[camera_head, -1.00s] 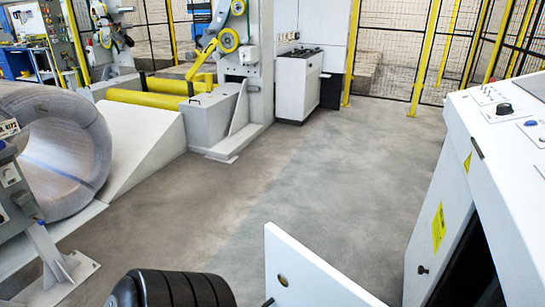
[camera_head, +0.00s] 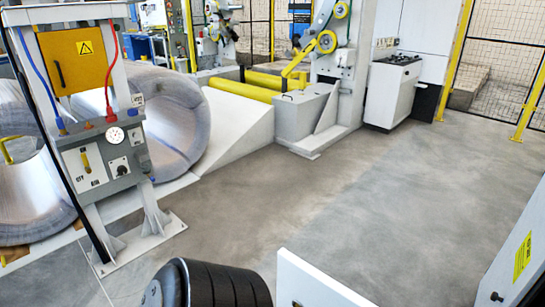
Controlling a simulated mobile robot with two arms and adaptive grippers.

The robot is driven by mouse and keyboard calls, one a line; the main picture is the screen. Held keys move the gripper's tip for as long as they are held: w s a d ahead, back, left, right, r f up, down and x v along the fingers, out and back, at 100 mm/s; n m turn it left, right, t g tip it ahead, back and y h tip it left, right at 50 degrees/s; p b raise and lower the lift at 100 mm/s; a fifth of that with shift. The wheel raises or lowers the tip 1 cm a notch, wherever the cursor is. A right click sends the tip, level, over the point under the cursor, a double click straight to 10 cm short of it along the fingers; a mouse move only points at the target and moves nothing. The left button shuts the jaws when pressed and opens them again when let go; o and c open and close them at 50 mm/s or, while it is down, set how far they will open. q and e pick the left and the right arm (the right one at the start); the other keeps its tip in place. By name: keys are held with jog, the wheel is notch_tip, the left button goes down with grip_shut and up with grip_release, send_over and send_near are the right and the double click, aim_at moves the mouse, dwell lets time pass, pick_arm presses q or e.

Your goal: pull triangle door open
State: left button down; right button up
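A yellow-orange door (camera_head: 78,56) with a triangle warning sign (camera_head: 86,48) sits in the upper part of a grey control stand at the left. It looks shut, flat in its frame. A thin black handle (camera_head: 59,74) is on its left side. Neither of my grippers shows in the head view.
The grey control stand (camera_head: 95,165) has a gauge (camera_head: 115,135), switches and red and blue hoses. Wrapped coils (camera_head: 165,125) lie behind it. A white panel (camera_head: 320,285) stands at the bottom; a white cabinet (camera_head: 515,260) is at the right. The middle floor (camera_head: 290,195) is clear.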

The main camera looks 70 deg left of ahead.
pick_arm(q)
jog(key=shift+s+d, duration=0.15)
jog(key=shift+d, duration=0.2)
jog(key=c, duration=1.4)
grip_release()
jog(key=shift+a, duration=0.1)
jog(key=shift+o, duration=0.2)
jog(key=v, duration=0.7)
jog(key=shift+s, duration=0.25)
